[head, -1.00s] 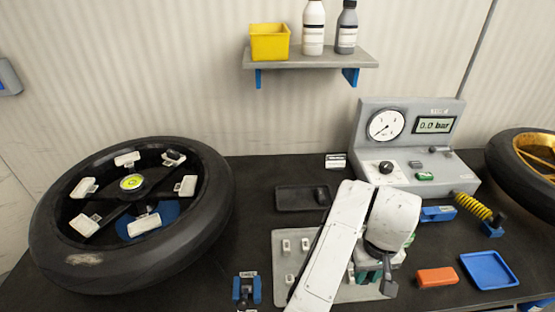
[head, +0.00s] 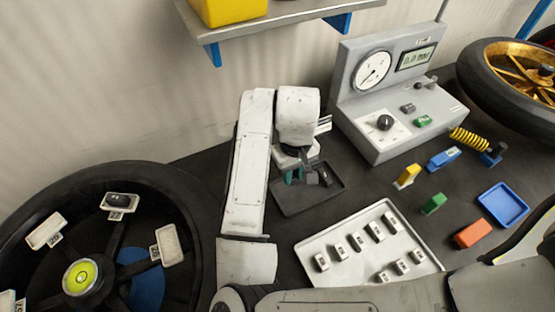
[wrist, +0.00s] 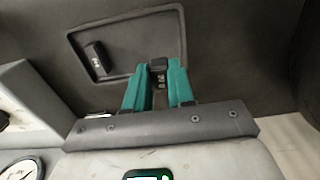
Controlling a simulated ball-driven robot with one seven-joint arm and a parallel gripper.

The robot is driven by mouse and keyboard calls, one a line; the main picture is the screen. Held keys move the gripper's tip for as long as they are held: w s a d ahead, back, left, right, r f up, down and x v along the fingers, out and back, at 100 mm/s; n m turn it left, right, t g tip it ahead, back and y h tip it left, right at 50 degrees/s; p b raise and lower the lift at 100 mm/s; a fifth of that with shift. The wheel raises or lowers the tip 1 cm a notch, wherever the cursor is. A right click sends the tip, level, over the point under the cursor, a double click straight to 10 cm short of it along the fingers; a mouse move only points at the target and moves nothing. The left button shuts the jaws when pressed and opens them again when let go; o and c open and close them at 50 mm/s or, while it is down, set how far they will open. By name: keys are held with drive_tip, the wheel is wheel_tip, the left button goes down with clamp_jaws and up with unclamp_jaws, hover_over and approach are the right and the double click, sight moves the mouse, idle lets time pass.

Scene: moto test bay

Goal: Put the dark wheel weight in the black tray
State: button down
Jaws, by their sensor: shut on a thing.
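My gripper (head: 301,177) is at the black tray in the head view, with its green fingers pointing down. In the wrist view the fingers (wrist: 158,76) are shut on a small dark wheel weight (wrist: 159,69) with light markings. The black tray (head: 290,205) is a shallow rimmed dish on the dark bench. It also shows in the wrist view (wrist: 122,68), with the held weight over its near right part. I cannot tell whether the weight touches the tray floor. Another dark weight (wrist: 95,54) lies in the tray, apart from the fingers.
A pale tray (head: 318,246) with several small weights stands in front. The gauge box (head: 375,125) is to the right of the black tray. A wheel (head: 190,215) lies at the left, with a dark weight (head: 118,200) on one pad. A shelf (head: 285,12) hangs above.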

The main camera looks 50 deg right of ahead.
drive_tip(key=shift+f+b, duration=1.95)
drive_tip(key=shift+f, duration=0.05)
drive_tip(key=shift+f+b, duration=0.9)
drive_tip(key=shift+f, duration=0.65)
drive_tip(key=c, duration=0.9)
unclamp_jaws()
drive_tip(key=shift+r, duration=0.1)
drive_tip(key=shift+r+p, duration=3.35)
drive_tip(key=shift+r, duration=0.1)
